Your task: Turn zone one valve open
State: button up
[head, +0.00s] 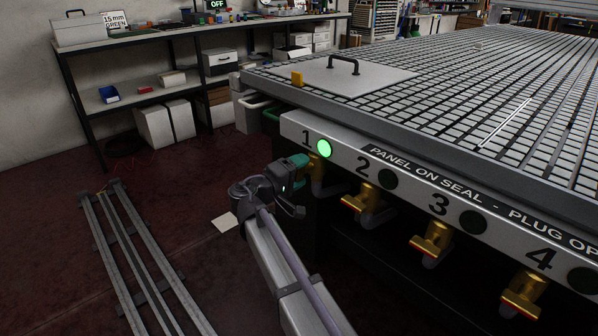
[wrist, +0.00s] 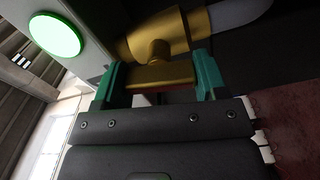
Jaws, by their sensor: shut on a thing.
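The zone one valve is brass and sits under the number 1 on the table's front panel; its body (head: 321,165) shows just right of my gripper (head: 297,161). In the wrist view the brass valve handle (wrist: 155,76) lies between the two green fingertips of my gripper (wrist: 155,82), which are shut on it. The lamp above zone one (head: 324,148) is lit green, and it also shows in the wrist view (wrist: 56,35). In the head view my gripper hides most of the handle, so its angle is hard to tell there.
Valves two (head: 361,199), three (head: 431,243) and four (head: 523,293) have brass handles, and their lamps are dark. Floor rails (head: 140,260) lie at left.

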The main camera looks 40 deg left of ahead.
jog(key=shift+n, duration=1)
jog(key=o, duration=0.9)
jog(key=shift+o, duration=0.2)
jog(key=s+a, duration=0.2)
jog(key=s, duration=0.8)
jog(key=shift+s, duration=0.35)
